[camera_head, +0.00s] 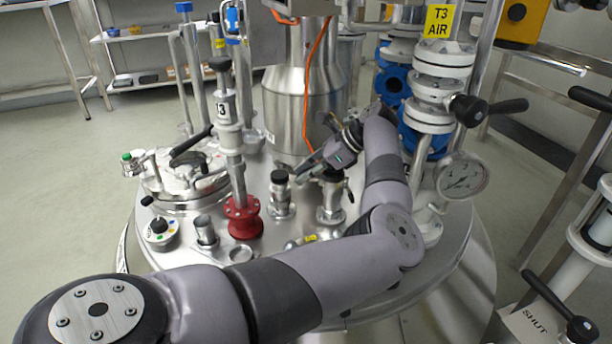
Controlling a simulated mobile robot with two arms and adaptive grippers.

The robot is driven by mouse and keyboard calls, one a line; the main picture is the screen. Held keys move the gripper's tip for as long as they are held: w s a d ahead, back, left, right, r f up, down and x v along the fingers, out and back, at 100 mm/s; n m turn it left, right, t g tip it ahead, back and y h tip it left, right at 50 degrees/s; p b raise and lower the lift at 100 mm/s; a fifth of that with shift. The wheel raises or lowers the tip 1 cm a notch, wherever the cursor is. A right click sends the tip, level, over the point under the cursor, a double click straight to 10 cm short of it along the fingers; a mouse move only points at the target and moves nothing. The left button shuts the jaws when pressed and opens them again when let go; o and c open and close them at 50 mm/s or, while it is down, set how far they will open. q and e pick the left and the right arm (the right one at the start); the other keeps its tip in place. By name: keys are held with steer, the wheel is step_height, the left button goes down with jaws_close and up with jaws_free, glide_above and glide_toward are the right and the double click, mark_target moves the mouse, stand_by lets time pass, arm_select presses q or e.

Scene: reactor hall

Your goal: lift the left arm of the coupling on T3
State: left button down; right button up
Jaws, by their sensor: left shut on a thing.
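The coupling (331,203) is a short metal fitting with a dark top on the steel vessel lid (385,262). A small lever shows on its right side. My left arm reaches in from the lower left and bends back over the lid. My left gripper (306,171) points left and down, just above and left of the coupling. It is shut on what seems to be the coupling's left arm, which is largely hidden by the fingers. My right gripper is not in view.
A similar capped fitting (281,200) stands close on the left. A red-flanged valve (244,218) with a tall stem is further left. A steel column (300,100) rises behind. The white T3 AIR pipe (432,120), with a pressure gauge (462,176), stands on the right.

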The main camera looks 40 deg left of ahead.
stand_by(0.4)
arm_select(q)
steer(key=c, duration=1.5)
jaws_free()
